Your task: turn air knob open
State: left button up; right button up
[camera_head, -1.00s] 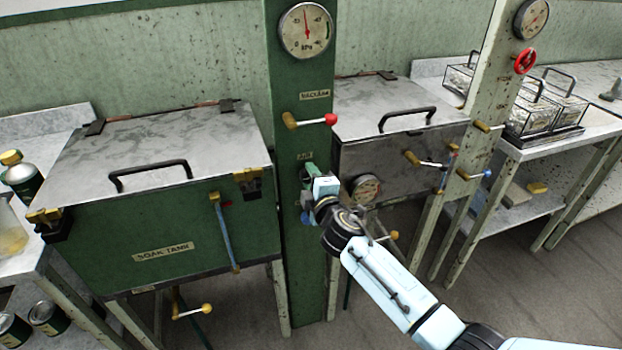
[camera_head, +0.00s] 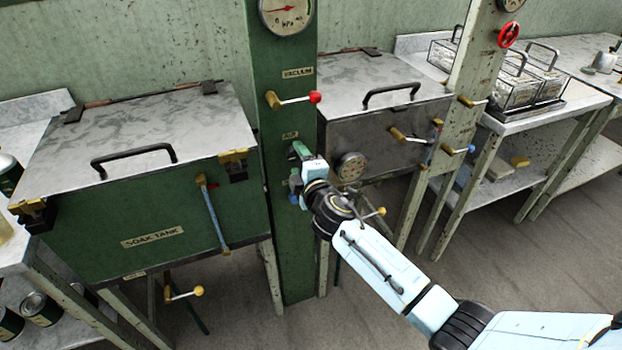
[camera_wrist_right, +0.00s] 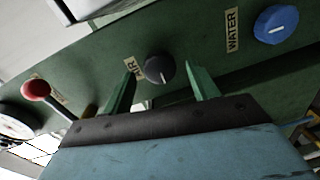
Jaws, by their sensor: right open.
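The air knob (camera_wrist_right: 160,69) is a round dark grey knob on the green post, beside an AIR label (camera_wrist_right: 134,68) in the right wrist view. A pale mark shows on its lower face. My right gripper (camera_wrist_right: 162,72) is open, with its two green fingers on either side of the knob; a gap shows at each side, and I cannot tell whether either finger touches. In the head view my right gripper (camera_head: 297,158) is at the post, just below the AIR label (camera_head: 290,135), and hides the knob. My left gripper is not in view.
A blue WATER knob (camera_wrist_right: 276,25) sits on the same post. A red-tipped vacuum lever (camera_head: 295,99) and a dial gauge (camera_head: 287,10) are above. The soak tank (camera_head: 150,220) stands left, a second metal-lidded tank (camera_head: 385,135) right.

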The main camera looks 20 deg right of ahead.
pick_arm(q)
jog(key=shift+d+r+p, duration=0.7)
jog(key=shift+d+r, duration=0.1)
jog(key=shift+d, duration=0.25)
pick_arm(e)
jog(key=s, duration=1.1)
jog(key=shift+s+d+r, duration=0.2)
jog(key=shift+s+r, duration=0.15)
jog(key=shift+r, duration=0.05)
jog(key=s+d+f+m+g, duration=0.25)
jog(key=s+f, duration=0.25)
jog(key=f, duration=0.6)
jog(key=s+d+f+m+g, duration=0.1)
jog(key=s+f+m+g, duration=0.2)
jog(key=f, duration=0.7)
jog(key=s+d+f+m+g, duration=0.1)
jog(key=s+d+f+g, duration=0.15)
jog(key=s+f, duration=0.6)
jog(key=s+d+f+m+g, duration=0.1)
jog(key=s+f+m+g, duration=0.1)
jog(key=s+f, duration=0.4)
jog(key=s+d+f+m+g, duration=0.1)
jog(key=s+f+m+g, duration=0.2)
jog(key=s, duration=1.1)
jog(key=s+d+f+m+g+h, duration=0.1)
jog(key=s+f+m+g, duration=0.1)
jog(key=s+f, duration=0.7)
jog(key=shift+s+d+f+m+g, duration=0.2)
jog(key=shift+s+d+m+g, duration=0.2)
jog(key=shift+g, duration=0.2)
